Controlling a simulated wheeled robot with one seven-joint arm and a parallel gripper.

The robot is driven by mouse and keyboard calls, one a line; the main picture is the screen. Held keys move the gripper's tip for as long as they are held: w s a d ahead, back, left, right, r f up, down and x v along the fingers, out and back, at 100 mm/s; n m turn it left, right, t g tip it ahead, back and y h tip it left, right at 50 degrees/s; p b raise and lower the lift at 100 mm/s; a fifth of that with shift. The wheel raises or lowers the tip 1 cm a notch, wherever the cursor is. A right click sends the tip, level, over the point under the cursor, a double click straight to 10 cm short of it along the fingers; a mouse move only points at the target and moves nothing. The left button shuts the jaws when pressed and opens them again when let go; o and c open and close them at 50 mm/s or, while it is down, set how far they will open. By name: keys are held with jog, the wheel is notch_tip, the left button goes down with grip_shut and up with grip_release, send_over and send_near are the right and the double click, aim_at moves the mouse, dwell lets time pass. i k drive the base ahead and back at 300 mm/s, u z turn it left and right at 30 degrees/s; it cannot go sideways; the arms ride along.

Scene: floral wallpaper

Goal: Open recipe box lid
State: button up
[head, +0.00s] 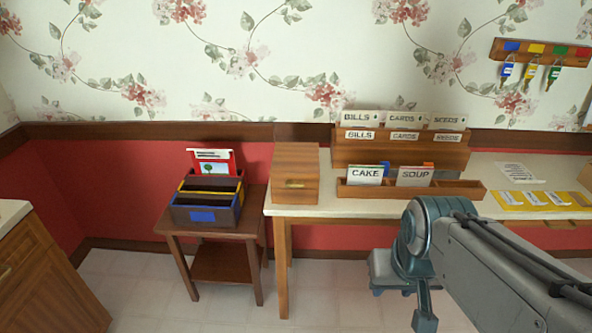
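The recipe box (295,176) is most likely the plain wooden box on the left end of the cream-topped table. It has a small brass-coloured plate or pull on its front, and its top looks shut. My arm reaches in from the lower right, and its end, with my gripper (404,303), hangs low in front of the table. It is to the right of the box, nearer the camera and well apart from it. I see nothing held.
A wooden rack (352,189) with CAKE and SOUP cards stands right of the box, before a taller card organizer (372,155). A small side table (244,224) holds a file holder (206,214) at left. A cabinet (45,285) stands lower left. Floor between is clear.

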aim_at(295, 165)
jog(key=k, duration=0.5)
jog(key=u, duration=1.45)
jog(key=i, duration=1.1)
jog(key=z, duration=2.5)
